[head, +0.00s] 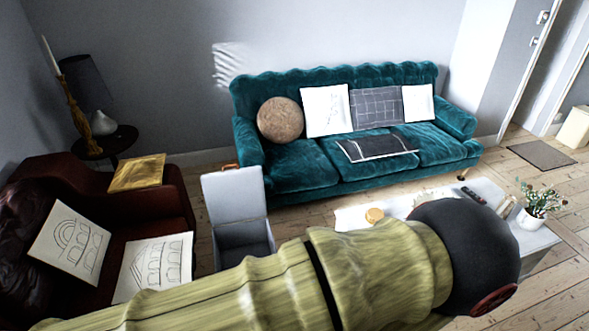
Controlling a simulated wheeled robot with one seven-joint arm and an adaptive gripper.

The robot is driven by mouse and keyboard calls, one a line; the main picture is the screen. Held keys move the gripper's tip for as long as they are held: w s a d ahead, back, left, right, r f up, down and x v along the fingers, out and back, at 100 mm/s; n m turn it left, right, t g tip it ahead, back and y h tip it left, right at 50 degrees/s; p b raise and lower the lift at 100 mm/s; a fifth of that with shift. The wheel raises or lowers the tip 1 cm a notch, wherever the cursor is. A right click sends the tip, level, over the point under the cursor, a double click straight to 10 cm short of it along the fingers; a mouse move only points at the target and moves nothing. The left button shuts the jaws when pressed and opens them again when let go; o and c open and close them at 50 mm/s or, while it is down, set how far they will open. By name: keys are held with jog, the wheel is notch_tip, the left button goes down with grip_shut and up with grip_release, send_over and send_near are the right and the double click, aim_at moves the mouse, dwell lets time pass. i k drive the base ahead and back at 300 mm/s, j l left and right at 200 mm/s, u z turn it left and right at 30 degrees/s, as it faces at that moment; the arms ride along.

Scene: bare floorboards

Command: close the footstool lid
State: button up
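The footstool (246,262) is a light grey box on the floor between the dark red armchair and the teal sofa. Its lid (233,195) stands open, upright at the far side of the box. The lower front of the footstool is hidden behind my arm. My arm crosses the bottom of the head view from the lower left to a dark rounded joint at right. My gripper itself does not show, so its position relative to the lid cannot be told.
The teal sofa (300,160) with cushions stands behind the footstool. The dark red armchair (170,200) is close on its left. A pale coffee table (530,243) with a plant (541,197) is at right, partly behind my arm. Floorboards show between sofa and table.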

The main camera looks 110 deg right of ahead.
aim_at(234, 196)
jog(key=z, duration=3.1)
jog(key=i+z, duration=0.2)
jog(key=i, duration=0.65)
jog(key=i+j+z, duration=0.1)
jog(key=i+z, duration=0.15)
jog(key=i, duration=0.6)
